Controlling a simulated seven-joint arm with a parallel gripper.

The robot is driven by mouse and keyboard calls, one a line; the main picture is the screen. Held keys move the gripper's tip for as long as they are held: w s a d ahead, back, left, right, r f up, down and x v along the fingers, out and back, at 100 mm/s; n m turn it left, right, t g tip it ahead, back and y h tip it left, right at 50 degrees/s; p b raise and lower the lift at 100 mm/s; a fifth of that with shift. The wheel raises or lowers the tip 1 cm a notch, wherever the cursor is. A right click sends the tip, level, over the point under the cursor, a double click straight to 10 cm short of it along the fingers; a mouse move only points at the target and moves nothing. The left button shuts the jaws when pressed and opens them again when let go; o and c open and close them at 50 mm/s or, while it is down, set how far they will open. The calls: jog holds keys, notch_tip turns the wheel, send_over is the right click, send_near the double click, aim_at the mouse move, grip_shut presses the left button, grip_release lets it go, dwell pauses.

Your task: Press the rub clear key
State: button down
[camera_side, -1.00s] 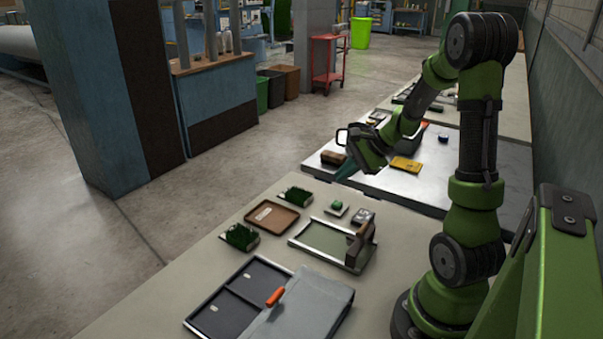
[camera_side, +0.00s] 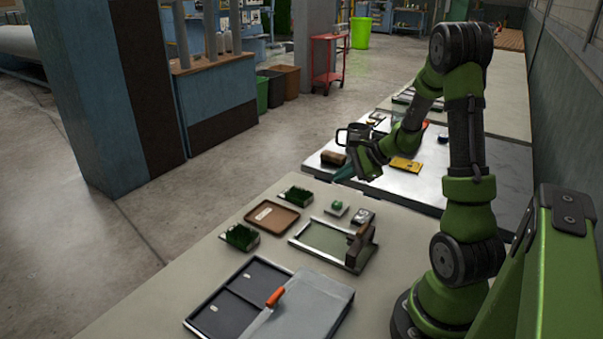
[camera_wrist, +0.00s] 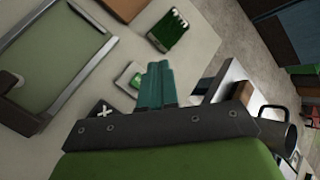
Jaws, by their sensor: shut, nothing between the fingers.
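My gripper (camera_side: 346,172) is shut and empty, its teal fingers pointing down over the far end of the near bench. Two small keys sit on this bench: a green button on a pale square base (camera_side: 337,208), and a dark block with a pale mark (camera_side: 363,217). In the wrist view the dark block bears a white X (camera_wrist: 104,112), and the green button (camera_wrist: 135,80) is just left of my fingertips (camera_wrist: 160,68). No written label is readable, so I cannot tell from lettering which is the rub clear key. My fingers appear apart from both.
An orange-handled tool (camera_side: 275,297) lies by a grey slab. Behind is a table with a yellow item (camera_side: 405,164).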

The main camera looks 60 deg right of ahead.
aim_at(340, 204)
jog(key=shift+f, duration=2.55)
jog(key=shift+f, duration=0.4)
jog(key=shift+f, duration=0.5)
dwell(0.6)
jog(key=shift+r, duration=0.95)
jog(key=shift+r, duration=0.1)
jog(key=shift+r, duration=2.4)
